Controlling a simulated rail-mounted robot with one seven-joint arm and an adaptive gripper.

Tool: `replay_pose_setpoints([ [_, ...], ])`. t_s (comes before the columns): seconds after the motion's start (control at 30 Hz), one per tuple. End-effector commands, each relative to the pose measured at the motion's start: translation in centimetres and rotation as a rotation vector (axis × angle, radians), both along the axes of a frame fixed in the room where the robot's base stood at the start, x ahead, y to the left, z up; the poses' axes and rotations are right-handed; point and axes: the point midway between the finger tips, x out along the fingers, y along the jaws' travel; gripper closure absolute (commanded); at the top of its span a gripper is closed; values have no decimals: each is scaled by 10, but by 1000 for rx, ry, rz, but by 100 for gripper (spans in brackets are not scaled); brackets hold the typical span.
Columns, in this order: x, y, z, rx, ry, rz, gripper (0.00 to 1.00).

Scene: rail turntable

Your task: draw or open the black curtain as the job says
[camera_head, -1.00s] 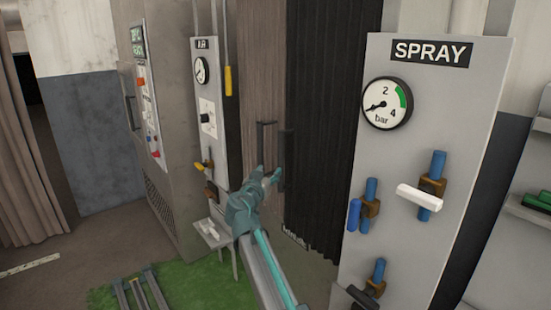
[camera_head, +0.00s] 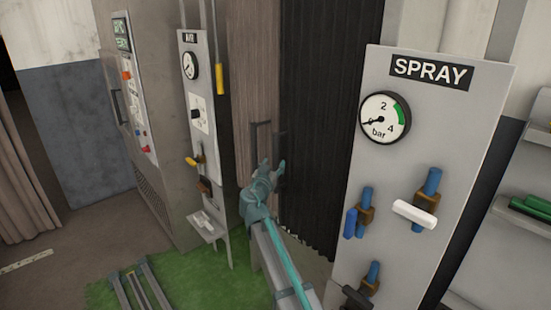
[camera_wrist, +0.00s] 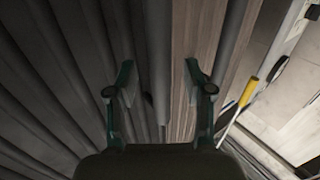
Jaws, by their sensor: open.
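The black curtain (camera_head: 325,110) hangs in folds between the wood-grain panel (camera_head: 253,75) and the spray panel in the head view. A dark upright handle (camera_head: 281,150) is at its left edge, and another is on the wood-grain panel. My gripper (camera_head: 272,165) is open in front of these handles and partly covers them. In the wrist view my gripper (camera_wrist: 160,82) has its fingers spread, with dark folds (camera_wrist: 60,70) at left and wood grain (camera_wrist: 195,40) at right. A grey upright strip lies between the fingers. I cannot tell whether a finger touches the handle.
The spray panel (camera_head: 435,120), with a gauge and several blue valves, stands close at right. A narrow grey gauge panel (camera_head: 200,80) and a control cabinet (camera_head: 160,60) stand at left. Rails (camera_head: 135,290) lie on green flooring below.

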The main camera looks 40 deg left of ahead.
Motion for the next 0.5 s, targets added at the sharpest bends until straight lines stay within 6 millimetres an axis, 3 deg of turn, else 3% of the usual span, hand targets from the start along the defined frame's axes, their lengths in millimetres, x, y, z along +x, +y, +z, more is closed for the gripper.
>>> replay_pose_setpoints([
  [0.03,10,6,3,-1,0,-2,48],
  [0.2,26,13,2,-1,0,0,48],
  [0.5,31,14,0,0,0,0,48],
])
